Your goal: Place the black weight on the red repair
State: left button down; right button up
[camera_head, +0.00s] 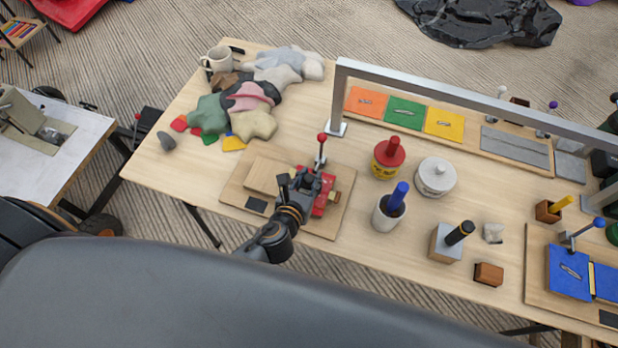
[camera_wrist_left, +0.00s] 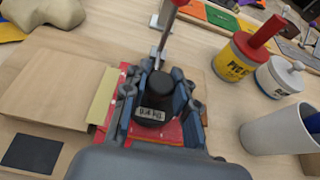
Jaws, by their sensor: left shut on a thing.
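The black weight (camera_wrist_left: 156,98), with a white "0.4 kg" label, is between the fingers of my left gripper (camera_wrist_left: 158,108) in the left wrist view. My left gripper (camera_head: 310,182) is shut on it, and in the head view the gripper mostly hides the weight. The red repair (camera_wrist_left: 163,136) lies directly under the weight; it also shows around the gripper in the head view (camera_head: 325,201). I cannot tell whether the weight touches the red repair or hangs just above it. My right gripper is not in view.
A red-knobbed upright lever (camera_head: 321,150) stands just behind the gripper on the wooden board (camera_head: 236,190). A yellow can with a red top (camera_head: 388,160), a white pot (camera_head: 436,177) and a cup with a blue handle (camera_head: 389,213) stand to the right. A metal frame (camera_head: 440,86) crosses behind.

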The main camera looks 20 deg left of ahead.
pick_arm(q)
jog(key=shift+f, duration=0.1)
jog(key=c, duration=1)
grip_release()
jog(key=shift+c, duration=0.2)
jog(key=b+v, duration=0.1)
jog(key=v, duration=1.1)
jog(key=shift+a, duration=0.1)
